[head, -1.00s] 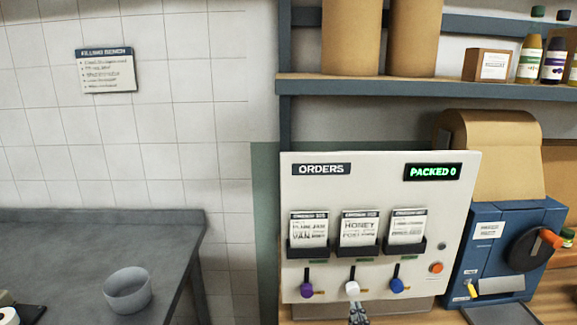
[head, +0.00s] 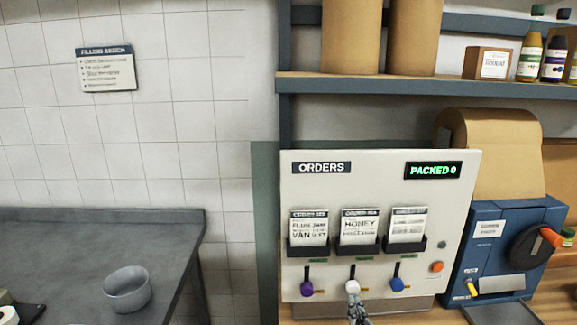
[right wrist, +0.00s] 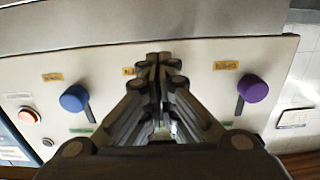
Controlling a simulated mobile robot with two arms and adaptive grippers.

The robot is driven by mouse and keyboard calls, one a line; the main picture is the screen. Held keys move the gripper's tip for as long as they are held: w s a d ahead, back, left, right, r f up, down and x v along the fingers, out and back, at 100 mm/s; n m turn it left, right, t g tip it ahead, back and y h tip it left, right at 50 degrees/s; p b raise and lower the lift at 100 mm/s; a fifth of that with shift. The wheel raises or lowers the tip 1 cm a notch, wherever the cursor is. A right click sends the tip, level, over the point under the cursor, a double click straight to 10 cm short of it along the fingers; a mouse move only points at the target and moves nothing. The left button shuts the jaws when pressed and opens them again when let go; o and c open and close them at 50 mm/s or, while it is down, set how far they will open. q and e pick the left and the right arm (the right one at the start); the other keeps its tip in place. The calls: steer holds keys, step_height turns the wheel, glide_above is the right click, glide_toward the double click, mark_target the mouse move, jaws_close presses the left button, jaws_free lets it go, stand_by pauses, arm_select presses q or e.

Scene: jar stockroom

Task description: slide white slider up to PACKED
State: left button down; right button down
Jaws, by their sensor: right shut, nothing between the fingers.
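The white slider (head: 352,286) is a round knob at the lower end of its short dark upright slot, in the middle of three on the cream ORDERS panel (head: 460,190). A small green label (head: 364,258) sits above the slot. My right gripper (head: 353,296) is shut and empty, with its tips just below the white knob and overlapping its lower edge; I cannot tell whether they touch. In the right wrist view the shut fingers (right wrist: 160,62) point at the panel between the blue and purple knobs and hide the white one. My left gripper is not in view.
A purple knob (head: 306,289) is left of the white one and a blue knob (head: 397,285) right, both low in their slots. Order cards in dark holders sit above. An orange button (head: 437,267) and a blue machine (head: 490,235) are farther right. The display (head: 433,170) reads PACKED 0.

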steer(key=shift+s+r, duration=0.1)
steer(key=shift+s, duration=0.25)
step_height(320, 180, up, 9)
steer(key=p, duration=0.9)
steer(key=shift+r, duration=0.2)
stand_by(1.3)
steer(key=shift+f, duration=0.2)
stand_by(0.3)
steer(key=shift+f+b, duration=0.45)
steer(key=shift+b, duration=0.15)
steer(key=s+p, duration=0.1)
steer(key=s, duration=0.9)
steer(key=shift+d, duration=0.15)
